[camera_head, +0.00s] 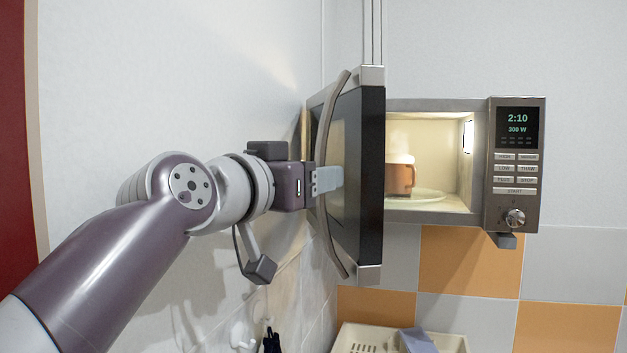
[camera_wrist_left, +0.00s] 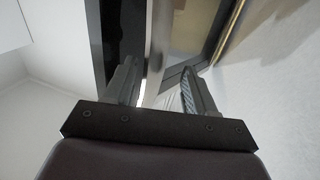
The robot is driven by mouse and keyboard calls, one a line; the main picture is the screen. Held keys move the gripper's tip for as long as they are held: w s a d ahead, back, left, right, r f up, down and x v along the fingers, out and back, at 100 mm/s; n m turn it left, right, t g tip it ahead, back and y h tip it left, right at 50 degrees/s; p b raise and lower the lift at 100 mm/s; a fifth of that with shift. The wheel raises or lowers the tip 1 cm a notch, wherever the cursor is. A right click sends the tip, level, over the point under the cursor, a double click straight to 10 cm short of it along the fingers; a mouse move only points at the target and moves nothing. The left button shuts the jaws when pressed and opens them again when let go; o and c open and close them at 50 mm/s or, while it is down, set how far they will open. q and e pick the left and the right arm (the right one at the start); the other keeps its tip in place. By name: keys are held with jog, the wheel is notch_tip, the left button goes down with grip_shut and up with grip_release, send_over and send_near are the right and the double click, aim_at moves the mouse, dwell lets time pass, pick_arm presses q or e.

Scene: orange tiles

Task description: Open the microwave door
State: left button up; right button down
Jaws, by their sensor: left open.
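The microwave (camera_head: 516,165) is mounted on the wall in the head view, with its door (camera_head: 368,185) swung wide open to the left. The lit inside shows a brown mug (camera_head: 399,178) on a glass plate (camera_head: 430,196). The curved door handle (camera_head: 325,150) is on the door's left side in the picture. My left gripper (camera_head: 326,180) is at the handle, near its middle. In the left wrist view, the left gripper (camera_wrist_left: 158,88) has its fingers apart, with the door's edge and a metal strip between and beyond them. My right gripper is not in view.
A pale wall (camera_head: 180,80) is close to my left arm and the open door. A cream basket (camera_head: 370,338) with a grey-blue item (camera_head: 418,341) stands below the microwave. Hooks with a dark item (camera_head: 271,341) hang at the lower left.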

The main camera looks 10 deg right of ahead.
pick_arm(q)
jog(key=b+v, duration=0.4)
jog(key=v, duration=0.7)
jog(key=shift+s, duration=0.15)
jog(key=shift+a, duration=0.15)
